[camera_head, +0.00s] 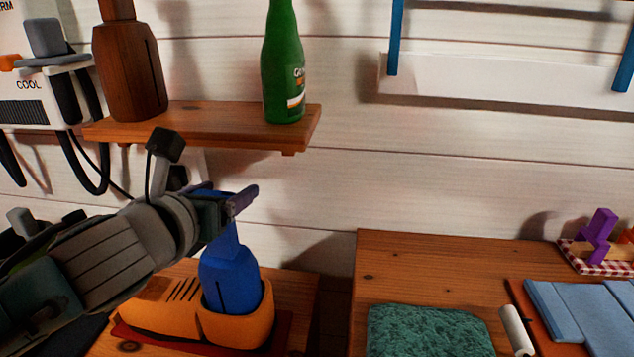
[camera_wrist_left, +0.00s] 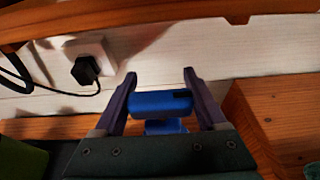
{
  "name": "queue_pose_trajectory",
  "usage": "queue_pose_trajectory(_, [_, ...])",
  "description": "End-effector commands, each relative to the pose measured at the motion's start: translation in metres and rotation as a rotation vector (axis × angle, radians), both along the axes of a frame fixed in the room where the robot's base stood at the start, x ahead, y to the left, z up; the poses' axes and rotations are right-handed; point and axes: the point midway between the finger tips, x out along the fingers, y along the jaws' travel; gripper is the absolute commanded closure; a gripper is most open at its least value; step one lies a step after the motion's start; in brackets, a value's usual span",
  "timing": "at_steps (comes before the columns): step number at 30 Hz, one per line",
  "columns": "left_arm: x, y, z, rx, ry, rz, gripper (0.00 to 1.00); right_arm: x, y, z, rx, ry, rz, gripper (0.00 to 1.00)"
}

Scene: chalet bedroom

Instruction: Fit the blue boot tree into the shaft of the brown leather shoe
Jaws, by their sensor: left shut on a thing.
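The blue boot tree (camera_head: 230,283) stands upright, its lower end inside the opening of the shoe's shaft. The shoe (camera_head: 238,330) is orange-brown, with dark slits on top and its toe to the left. My left gripper (camera_head: 240,200) is shut on the top of the boot tree, above the shoe. In the left wrist view the gripper's two fingers (camera_wrist_left: 162,95) stand either side of the blue top (camera_wrist_left: 162,104). The tree's bottom is hidden inside the shaft. My right gripper is not in view.
A wooden shelf (camera_head: 205,123) above holds a brown bottle-shaped thing (camera_head: 130,70) and a green bottle (camera_head: 283,65). The shoe stands on a dark red mat (camera_head: 279,335). A wooden top (camera_head: 420,265) at the right holds a green cloth (camera_head: 425,330) and a blue folded thing (camera_head: 585,315).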

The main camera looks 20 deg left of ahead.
Motion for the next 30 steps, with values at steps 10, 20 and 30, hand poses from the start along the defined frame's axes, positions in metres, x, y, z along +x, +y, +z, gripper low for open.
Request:
queue_pose_trajectory(10, [0.0,0.0,-0.021,0.0,-0.002,0.0,1.0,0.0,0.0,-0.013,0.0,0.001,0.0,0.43])
queue_pose_trajectory(20, [0.0,0.0,-0.024,0.001,0.0,0.0,0.04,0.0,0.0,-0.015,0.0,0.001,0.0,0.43])
queue_pose_trajectory(30, [0.0,0.0,-0.019,-0.001,0.0,0.0,0.0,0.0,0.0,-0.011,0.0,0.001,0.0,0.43])
